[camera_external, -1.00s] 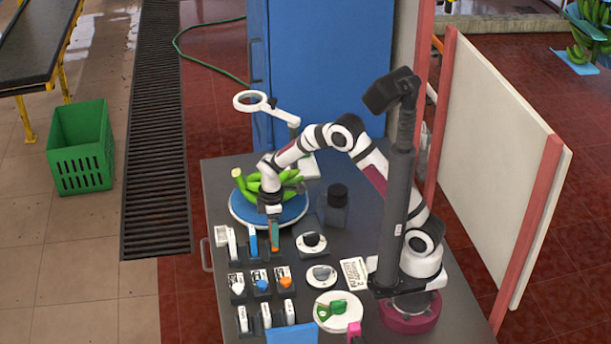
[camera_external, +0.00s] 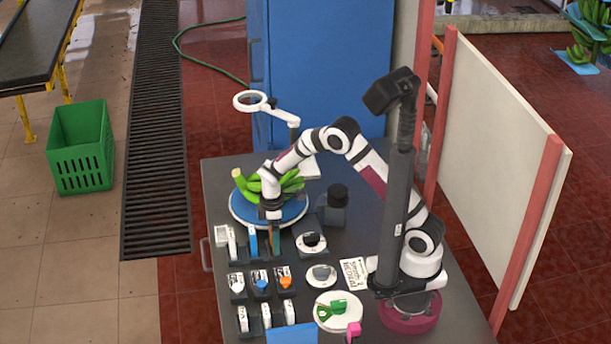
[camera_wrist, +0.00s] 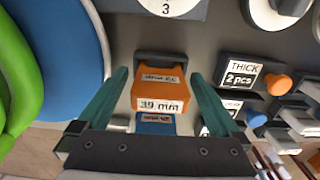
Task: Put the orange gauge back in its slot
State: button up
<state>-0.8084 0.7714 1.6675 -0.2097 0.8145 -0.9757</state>
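The orange gauge (camera_wrist: 162,84), with a label reading 39 mm, stands in a dark holder (camera_wrist: 165,58) in the wrist view. My gripper (camera_wrist: 158,76) is open, with one teal finger on each side of the gauge and a visible gap to both sides. In the external view my gripper (camera_external: 271,224) points down at the back row of holders, and the orange gauge is mostly hidden there. A blue gauge (camera_wrist: 156,124) stands beside the orange one, partly covered by my gripper body. How deep the orange gauge sits cannot be told.
A blue round plate (camera_external: 240,214) with green bananas (camera_external: 255,186) lies just behind my gripper. Holders with white, blue and orange-tipped tools (camera_external: 286,282) stand in front. A round dial (camera_external: 311,241) is to the right, and a magnifier (camera_external: 251,101) rises behind.

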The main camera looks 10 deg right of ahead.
notch_tip(320, 180, up, 15)
jog(key=d+r+m, duration=0.4)
jog(key=d+m, duration=0.1)
jog(key=d, duration=0.3)
jog(key=s+d+m+y, duration=0.1)
jog(key=s+d+m, duration=1.6)
jog(key=d, duration=0.3)
jog(key=shift+f+m+y, duration=0.35)
jog(key=shift+m+y, duration=0.05)
jog(key=shift+m, duration=0.4)
jog(key=shift+s, duration=0.1)
